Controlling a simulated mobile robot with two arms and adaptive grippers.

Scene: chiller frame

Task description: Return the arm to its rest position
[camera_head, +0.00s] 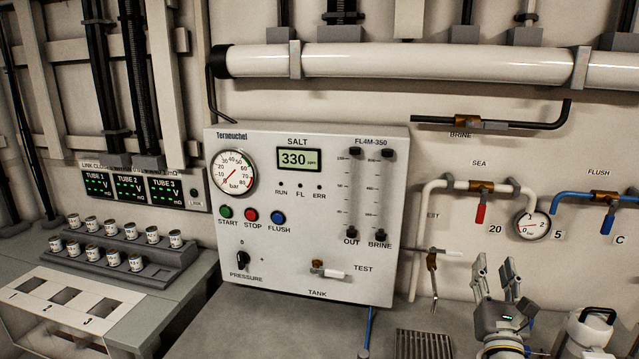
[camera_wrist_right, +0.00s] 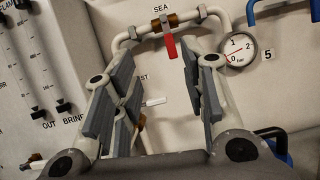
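My right gripper (camera_head: 497,275) is at the lower right of the head view, pointing up with its two fingers apart. In the right wrist view the fingers (camera_wrist_right: 157,95) are spread wide, with nothing between the pads. The gripper is apart from the wall fittings. Beyond it are the SEA valve with its red handle (camera_head: 480,214), which hangs down, and the gauge (camera_head: 532,224) beside it. My left gripper is in neither view.
The Terneuchel control panel (camera_head: 300,210) stands left of the gripper. A white canister (camera_head: 585,333) stands close on its right. A dark grate (camera_head: 424,343) lies on the counter (camera_head: 280,325). A stepped rack (camera_head: 130,252) of small cans is at the left.

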